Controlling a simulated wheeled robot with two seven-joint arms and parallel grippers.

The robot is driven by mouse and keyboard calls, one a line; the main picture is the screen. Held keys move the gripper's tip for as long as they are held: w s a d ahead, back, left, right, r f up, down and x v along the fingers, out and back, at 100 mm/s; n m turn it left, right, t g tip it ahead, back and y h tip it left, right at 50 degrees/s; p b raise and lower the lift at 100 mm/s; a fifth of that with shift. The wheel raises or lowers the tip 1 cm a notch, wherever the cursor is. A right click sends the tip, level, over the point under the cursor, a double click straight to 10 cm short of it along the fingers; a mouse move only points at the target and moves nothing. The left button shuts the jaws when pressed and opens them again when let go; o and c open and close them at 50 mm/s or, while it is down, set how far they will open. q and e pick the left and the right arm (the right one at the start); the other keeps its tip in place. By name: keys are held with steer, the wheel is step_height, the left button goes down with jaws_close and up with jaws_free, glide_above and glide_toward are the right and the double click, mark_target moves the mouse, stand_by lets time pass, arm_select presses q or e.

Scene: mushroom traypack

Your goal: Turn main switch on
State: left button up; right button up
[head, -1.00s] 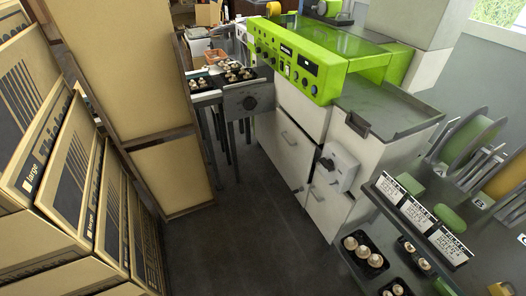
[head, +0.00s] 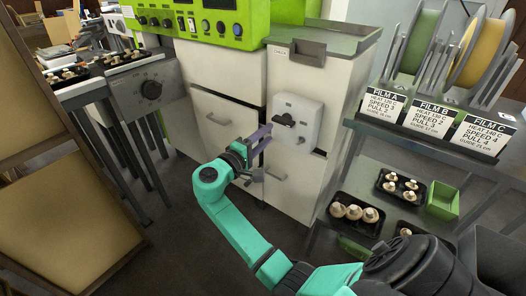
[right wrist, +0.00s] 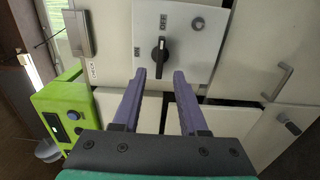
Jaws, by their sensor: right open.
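The main switch is a black rotary handle (head: 284,120) on a pale grey box (head: 308,113) fixed to the white cabinet front. In the right wrist view the black handle (right wrist: 159,57) stands upright in the picture, with a small label above it and a round lock on the plate to its right. My right gripper (head: 262,134) is in front of the cabinet, just left of the switch box. In the right wrist view its purple fingers (right wrist: 160,74) are open and empty, pointing at the switch, with the handle ahead between the tips. My left gripper is not in view.
The green machine panel (head: 205,20) with knobs stands above the cabinets. A shelf at right holds film rolls (head: 474,45), label cards (head: 431,117) and mushroom trays (head: 355,212). Cardboard-coloured panels (head: 55,215) stand at left. Dark floor lies between.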

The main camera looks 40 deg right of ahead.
mark_target(281, 123)
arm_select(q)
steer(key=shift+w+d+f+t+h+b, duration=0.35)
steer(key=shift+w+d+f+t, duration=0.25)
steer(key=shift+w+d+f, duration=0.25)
arm_select(e)
steer(key=x, duration=0.7)
steer(key=shift+w+d, duration=0.15)
steer(key=shift+d, duration=0.1)
